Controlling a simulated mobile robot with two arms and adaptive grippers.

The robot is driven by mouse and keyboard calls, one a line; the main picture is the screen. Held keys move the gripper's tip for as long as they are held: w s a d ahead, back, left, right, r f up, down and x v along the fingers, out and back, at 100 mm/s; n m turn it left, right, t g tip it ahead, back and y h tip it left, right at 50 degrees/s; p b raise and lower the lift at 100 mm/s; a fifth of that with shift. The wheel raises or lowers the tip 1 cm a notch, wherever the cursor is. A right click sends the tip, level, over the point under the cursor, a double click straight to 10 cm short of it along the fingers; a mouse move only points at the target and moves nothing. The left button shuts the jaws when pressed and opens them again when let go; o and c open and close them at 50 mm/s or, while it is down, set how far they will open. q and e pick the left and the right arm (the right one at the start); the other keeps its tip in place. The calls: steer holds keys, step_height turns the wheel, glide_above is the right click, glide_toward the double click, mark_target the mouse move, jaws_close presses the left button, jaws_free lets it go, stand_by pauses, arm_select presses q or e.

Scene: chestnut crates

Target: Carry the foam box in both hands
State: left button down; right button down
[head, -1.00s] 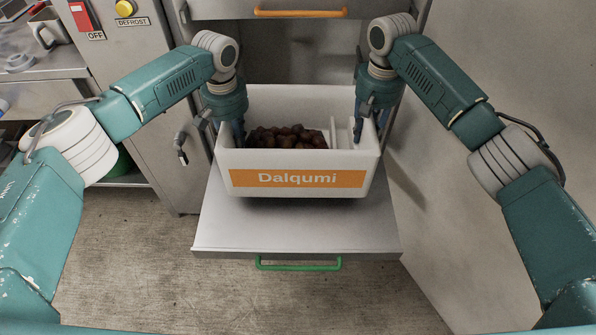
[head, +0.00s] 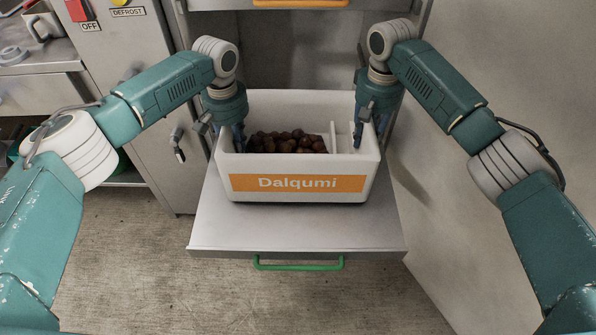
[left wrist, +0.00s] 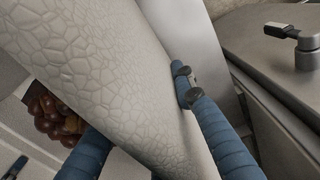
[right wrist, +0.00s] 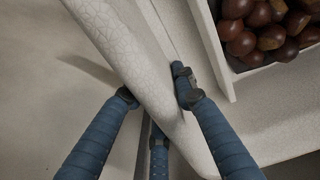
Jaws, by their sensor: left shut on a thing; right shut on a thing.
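The foam box (head: 230,165) is white with an orange Dalqumi label and stands level at the cabinet's pulled-out shelf. Chestnuts (head: 287,142) fill its larger left compartment; a thin divider closes off the narrow right one. My left gripper (head: 239,138) is shut on the left wall, and the textured wall (left wrist: 125,80) runs between its fingers. My right gripper (head: 361,134) is shut on the right wall (right wrist: 135,65), one finger inside and one outside. A shadow lies under the box; I cannot tell whether its base touches the shelf.
The metal shelf (head: 297,232) has a green handle (head: 298,266) and bare surface in front of the box. An orange handle (head: 300,3) is above. A control cabinet (head: 135,60) with a lever latch stands left, a plain wall (head: 530,70) right. The floor in front is clear.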

mark_target(372, 121)
arm_select(q)
steer(key=shift+a+f+b, duration=0.1)
steer(key=shift+f+b, duration=0.35)
steer(key=shift+f, duration=0.2)
arm_select(e)
steer(key=shift+d+f, duration=0.15)
steer(key=shift+f, duration=0.5)
arm_select(q)
steer(key=c, duration=1.4)
jaws_free()
arm_select(e)
steer(key=c, duration=1.4)
jaws_free()
arm_select(q)
steer(key=shift+r, duration=0.1)
arm_select(e)
steer(key=shift+r, duration=0.1)
arm_select(q)
steer(key=shift+r, duration=0.15)
step_height(372, 121, up, 12)
steer(key=shift+f, duration=0.2)
arm_select(e)
steer(key=shift+r, duration=0.1)
step_height(372, 121, up, 12)
steer(key=shift+f, duration=0.1)
arm_select(q)
steer(key=shift+r, duration=0.1)
